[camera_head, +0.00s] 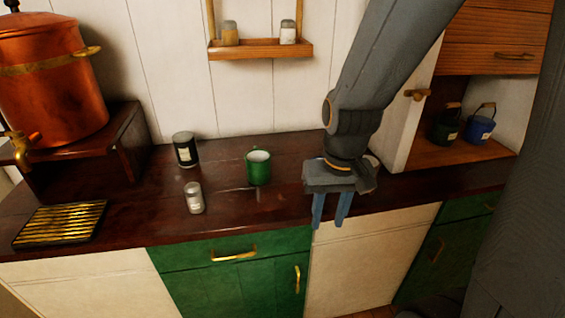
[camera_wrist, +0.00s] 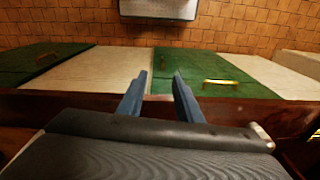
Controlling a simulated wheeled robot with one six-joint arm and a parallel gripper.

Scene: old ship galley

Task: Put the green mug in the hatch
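The green mug (camera_head: 258,167) stands upright on the dark wooden counter (camera_head: 290,150), left of my gripper. My gripper (camera_head: 330,222) hangs over the counter's front edge with its blue fingers pointing down. Its fingers are apart with nothing between them. In the wrist view the gripper (camera_wrist: 157,95) also shows empty, with the cabinet fronts and floor beyond it. The mug is not in the wrist view.
A dark canister (camera_head: 185,149) and a small shaker (camera_head: 194,198) stand left of the mug. A brass-slatted tray (camera_head: 60,223) and a copper boiler (camera_head: 50,80) are farther left. A small shelf (camera_head: 260,50) hangs above. An open white door (camera_head: 408,110) stands beside the compartment.

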